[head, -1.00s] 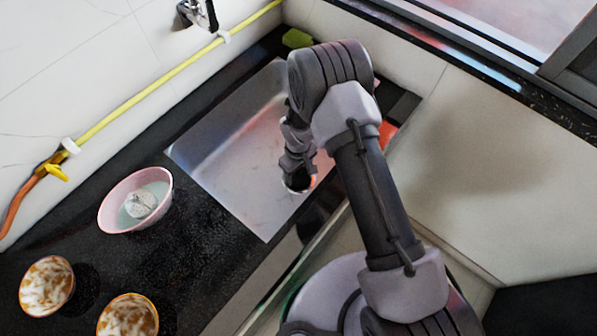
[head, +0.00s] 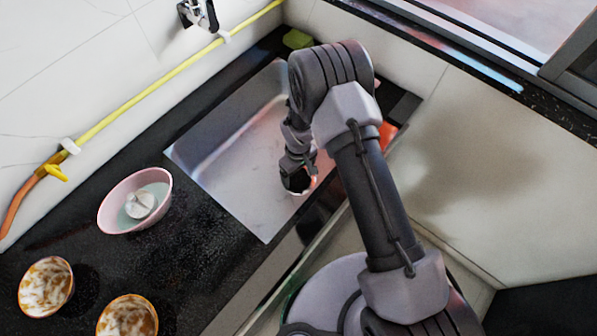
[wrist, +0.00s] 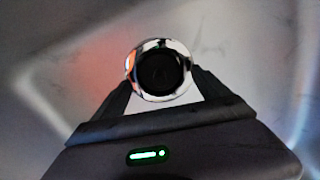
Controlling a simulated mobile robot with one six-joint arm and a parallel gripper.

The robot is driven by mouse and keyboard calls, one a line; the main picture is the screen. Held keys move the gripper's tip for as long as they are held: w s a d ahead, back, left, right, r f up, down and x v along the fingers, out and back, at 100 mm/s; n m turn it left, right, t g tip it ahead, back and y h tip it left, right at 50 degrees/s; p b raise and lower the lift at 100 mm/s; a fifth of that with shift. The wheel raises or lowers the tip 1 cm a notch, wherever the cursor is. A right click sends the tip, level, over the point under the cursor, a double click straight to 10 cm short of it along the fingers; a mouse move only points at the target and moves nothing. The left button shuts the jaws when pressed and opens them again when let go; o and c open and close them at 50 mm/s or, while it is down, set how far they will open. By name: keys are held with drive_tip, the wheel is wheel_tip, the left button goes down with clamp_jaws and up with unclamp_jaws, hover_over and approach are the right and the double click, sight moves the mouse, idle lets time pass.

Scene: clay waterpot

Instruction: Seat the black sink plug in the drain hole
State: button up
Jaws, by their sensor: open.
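The chrome drain ring (wrist: 133,84) shows in the wrist view, in the sink floor. A round black shape, which looks like the plug (wrist: 158,70), lies centred inside the ring with a faint raised middle. I cannot tell from here how deep it sits. My gripper (wrist: 160,88) is open, one finger on each side of the ring's near edge, and nothing is clearly held. In the head view my gripper (head: 297,180) is low in the sink, over the drain, and hides most of it; a bit of the bright rim (head: 302,193) shows below.
The steel sink (head: 215,165) has walls around my gripper. A pink bowl (head: 112,212) stands on the black counter (head: 190,225) left of it, with two patterned bowls (head: 46,287) (head: 128,316) nearer. A green sponge (head: 297,39) lies at the far corner.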

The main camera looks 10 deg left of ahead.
wheel_tip(320, 180, up, 12)
drive_tip(key=p, duration=0.4)
wheel_tip(320, 180, up, 11)
drive_tip(key=m, duration=0.3)
hover_over(298, 175)
drive_tip(key=w+d, duration=0.3)
drive_tip(key=s+d+r+m+t+y, duration=0.1)
drive_tip(key=s+d+r+m, duration=0.15)
drive_tip(key=r, duration=0.55)
drive_tip(key=s+d+r+m+t, duration=0.1)
drive_tip(key=d+r, duration=0.3)
drive_tip(key=r, duration=0.4)
drive_tip(key=s+d+r+m+t, duration=0.1)
drive_tip(key=s+d+r+m, duration=0.1)
drive_tip(key=s+r, duration=0.2)
drive_tip(key=s+d+r+m+t, duration=0.1)
drive_tip(key=s+d+r+m, duration=0.2)
drive_tip(key=s, duration=0.5)
drive_tip(key=s+d+r+m+t+y, duration=0.1)
drive_tip(key=s+d+r+m, duration=0.2)
drive_tip(key=s+r, duration=0.2)
drive_tip(key=shift+s+t+b, duration=0.3)
drive_tip(key=shift+s+t, duration=0.1)
